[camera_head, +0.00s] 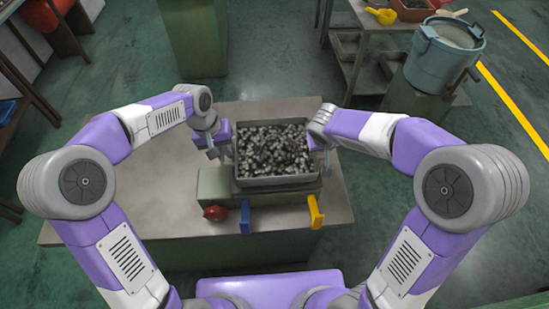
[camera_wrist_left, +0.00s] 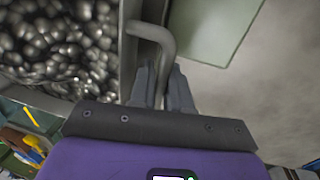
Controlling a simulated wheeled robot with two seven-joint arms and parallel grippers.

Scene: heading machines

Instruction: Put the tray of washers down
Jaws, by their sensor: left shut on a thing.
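The grey tray (camera_head: 277,182) is full of dark metal washers (camera_head: 272,148) and sits level between my two grippers in the head view. Its wall and bent handle (camera_wrist_left: 165,42) show in the left wrist view, with washers at the upper left. My left gripper (camera_head: 213,150) is at the tray's left side. Its two fingers (camera_wrist_left: 160,85) are closed around the handle. My right gripper (camera_head: 323,148) is at the tray's right side, but its fingers are too small and covered to read. I cannot tell whether the tray's underside touches anything.
A green block (camera_head: 212,185) with a red knob (camera_head: 215,213), a blue handle (camera_head: 245,217) and a yellow handle (camera_head: 315,212) is just in front of and below the tray. The grey tabletop (camera_head: 130,205) is bare at the left. A blue bucket (camera_head: 443,58) stands beyond at the right.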

